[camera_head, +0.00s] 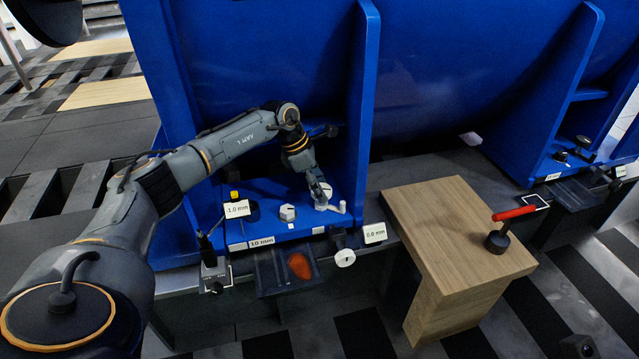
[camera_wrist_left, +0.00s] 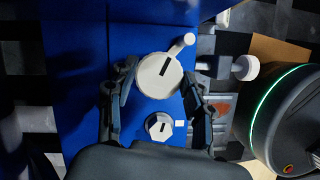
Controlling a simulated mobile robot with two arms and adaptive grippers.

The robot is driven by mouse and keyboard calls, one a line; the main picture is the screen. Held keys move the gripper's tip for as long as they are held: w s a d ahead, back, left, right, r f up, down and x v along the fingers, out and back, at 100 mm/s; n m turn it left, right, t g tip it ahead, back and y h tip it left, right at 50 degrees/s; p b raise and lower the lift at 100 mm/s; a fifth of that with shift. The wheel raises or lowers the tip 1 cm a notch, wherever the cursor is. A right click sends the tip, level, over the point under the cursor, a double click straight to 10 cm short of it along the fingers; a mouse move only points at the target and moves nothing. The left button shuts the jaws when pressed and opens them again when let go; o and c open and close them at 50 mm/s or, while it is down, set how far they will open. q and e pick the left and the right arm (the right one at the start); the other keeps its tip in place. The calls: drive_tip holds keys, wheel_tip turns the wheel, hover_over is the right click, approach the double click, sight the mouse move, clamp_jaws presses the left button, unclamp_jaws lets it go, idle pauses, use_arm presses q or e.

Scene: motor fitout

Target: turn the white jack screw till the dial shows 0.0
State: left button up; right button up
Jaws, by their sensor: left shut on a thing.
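A round white jack screw with a side crank handle (camera_head: 340,207) stands on the blue machine foot. In the left wrist view the white jack screw (camera_wrist_left: 158,75) has a dark slot on top and its handle points to the upper right. My left gripper (camera_head: 320,192) comes down from above and is shut on it, one finger on each side. A readout (camera_head: 237,209) left of it shows -1.0 mm. Another readout (camera_head: 375,233) to the right shows 0.0 mm. My right gripper is not in view.
A white hex bolt head (camera_head: 287,212) stands close left of the jack screw. A white knob (camera_head: 345,257) sticks out of the front below. A blue upright rib (camera_head: 365,100) rises behind. A wooden block (camera_head: 450,220) at the right carries a red-handled tool (camera_head: 515,213).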

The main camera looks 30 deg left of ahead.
use_arm(q)
drive_tip(key=shift+s+f, duration=0.1)
drive_tip(key=shift+f, duration=0.05)
idle(0.4)
drive_tip(key=o, duration=1.2)
